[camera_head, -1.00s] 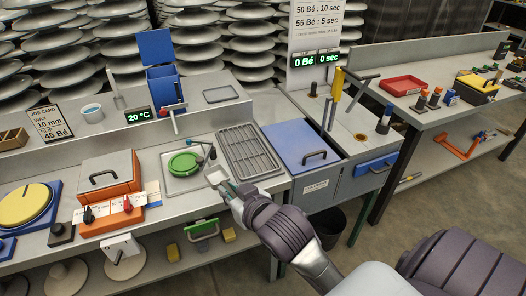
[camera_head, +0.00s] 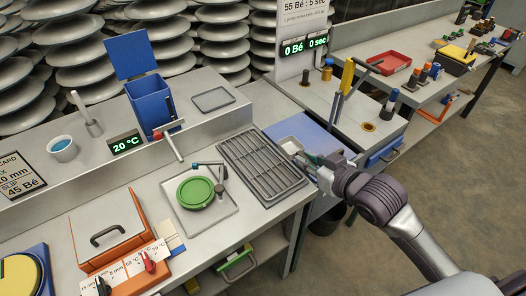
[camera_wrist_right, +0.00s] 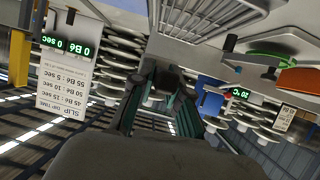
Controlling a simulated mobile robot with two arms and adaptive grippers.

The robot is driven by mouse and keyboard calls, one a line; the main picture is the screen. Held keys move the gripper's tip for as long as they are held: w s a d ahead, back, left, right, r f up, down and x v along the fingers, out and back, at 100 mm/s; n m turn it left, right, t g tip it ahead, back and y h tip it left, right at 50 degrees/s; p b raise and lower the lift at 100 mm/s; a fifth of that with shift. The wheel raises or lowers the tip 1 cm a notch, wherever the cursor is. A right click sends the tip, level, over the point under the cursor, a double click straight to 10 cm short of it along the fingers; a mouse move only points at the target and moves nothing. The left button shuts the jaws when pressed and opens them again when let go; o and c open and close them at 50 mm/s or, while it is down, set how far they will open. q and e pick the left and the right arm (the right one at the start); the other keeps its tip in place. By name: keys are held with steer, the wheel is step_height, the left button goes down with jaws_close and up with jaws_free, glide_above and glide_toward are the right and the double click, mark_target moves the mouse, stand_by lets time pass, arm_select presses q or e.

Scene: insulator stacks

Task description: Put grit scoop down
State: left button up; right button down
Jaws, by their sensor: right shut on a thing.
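My right gripper (camera_head: 322,171) is shut on the grit scoop (camera_head: 291,146), a small pale pan with a dark green part near the fingers. It holds the scoop at the right end of the wire rack (camera_head: 262,168), in front of the blue lid (camera_head: 313,132). The scoop overlaps the lid in the picture; I cannot tell how high it is above the surfaces. In the right wrist view the fingers (camera_wrist_right: 158,105) show dark and close together, and the scoop is not clear there. My left gripper is not in view.
A green round lid (camera_head: 195,192) on a square plate lies left of the rack. A blue open bin (camera_head: 150,103) stands on the raised shelf. A yellow-handled tool (camera_head: 347,77) stands upright behind the blue lid. An orange box (camera_head: 108,235) sits at the front left.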

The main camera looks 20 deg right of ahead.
steer(key=w+d+r+y, duration=0.1)
steer(key=d+r, duration=0.2)
steer(key=d, duration=0.1)
steer(key=p, duration=0.2)
glide_above(273, 174)
steer(key=shift+n, duration=0.3)
steer(key=f, duration=0.4)
steer(key=d+f, duration=0.1)
steer(key=f, duration=0.1)
steer(key=shift+s+f, duration=0.1)
steer(key=shift+f, duration=0.1)
steer(key=shift+a+f, duration=0.25)
steer(key=shift+a, duration=0.1)
steer(key=shift+w+a+f, duration=0.15)
steer(key=shift+w+f, duration=0.05)
steer(key=shift+f, duration=0.05)
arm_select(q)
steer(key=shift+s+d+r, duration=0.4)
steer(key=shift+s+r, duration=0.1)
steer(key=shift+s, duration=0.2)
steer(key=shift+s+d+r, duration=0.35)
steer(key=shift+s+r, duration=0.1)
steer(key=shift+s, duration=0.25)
arm_select(e)
steer(key=shift+f, duration=1.85)
